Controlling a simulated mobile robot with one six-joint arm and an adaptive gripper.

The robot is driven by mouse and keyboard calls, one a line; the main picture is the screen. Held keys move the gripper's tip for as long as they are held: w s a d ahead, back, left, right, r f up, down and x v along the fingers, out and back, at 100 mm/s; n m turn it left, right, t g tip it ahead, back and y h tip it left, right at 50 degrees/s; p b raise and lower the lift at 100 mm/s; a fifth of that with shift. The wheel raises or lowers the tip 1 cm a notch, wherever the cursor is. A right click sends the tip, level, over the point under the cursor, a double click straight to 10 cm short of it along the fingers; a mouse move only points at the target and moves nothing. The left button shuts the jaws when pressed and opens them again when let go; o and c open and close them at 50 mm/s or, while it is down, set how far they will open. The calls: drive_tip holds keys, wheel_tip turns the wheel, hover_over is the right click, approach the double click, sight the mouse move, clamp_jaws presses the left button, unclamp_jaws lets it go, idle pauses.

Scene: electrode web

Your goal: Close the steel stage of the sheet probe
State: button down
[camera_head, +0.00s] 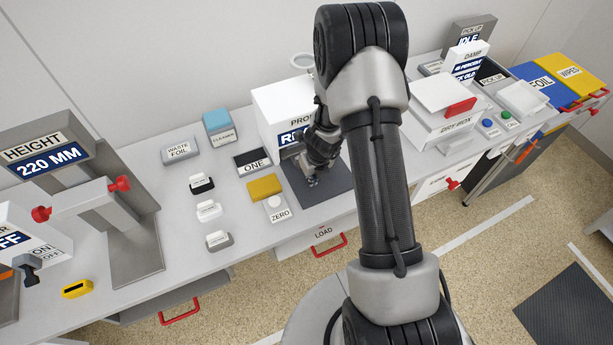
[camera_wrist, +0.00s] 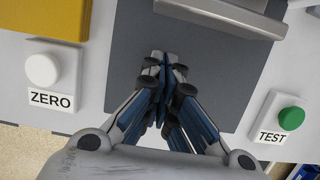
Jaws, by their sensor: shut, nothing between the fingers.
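The sheet probe (camera_head: 277,108) is a white box on the bench in the head view, partly hidden behind my arm; its label and blue display are cut off. A dark grey plate (camera_head: 325,200) lies in front of it, and this plate (camera_wrist: 130,60) also fills the middle of the wrist view. A grey metal bar (camera_wrist: 228,14), apparently part of the steel stage, crosses the top of the wrist view; I cannot tell how far the stage is out. My gripper (camera_wrist: 162,64) is shut and empty over the plate, its tips just short of the bar; the gripper (camera_head: 312,181) also shows in the head view.
A white ZERO button (camera_wrist: 42,69) and a yellow block (camera_wrist: 45,15) are at left, a green TEST button (camera_wrist: 291,118) at right. A white dry box (camera_head: 440,125) stands to the right. Bench room is tight.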

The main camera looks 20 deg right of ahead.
drive_tip(key=r, duration=0.1)
drive_tip(key=s+r+p, duration=0.2)
drive_tip(key=shift+a+r, duration=0.1)
drive_tip(key=shift+a, duration=0.15)
drive_tip(key=s+a+r+n+t+y+b, duration=0.1)
drive_tip(key=s+a+r+n, duration=0.15)
drive_tip(key=r+n, duration=0.45)
drive_tip(key=s+a+r+n, duration=0.2)
drive_tip(key=a+r+n, duration=0.25)
drive_tip(key=r, duration=0.45)
drive_tip(key=s+a+r+n+t+y+b, duration=0.1)
drive_tip(key=s+a+r+n, duration=0.15)
drive_tip(key=r+n, duration=0.45)
drive_tip(key=s+r+n+h+b, duration=0.1)
drive_tip(key=s+r+n+b, duration=0.1)
drive_tip(key=s+n, duration=0.6)
drive_tip(key=s+r+n+h+b, duration=0.1)
drive_tip(key=s+r+n+b, duration=0.2)
drive_tip(key=s+n, duration=0.6)
drive_tip(key=shift+s+r, duration=0.15)
drive_tip(key=shift+s, duration=0.3)
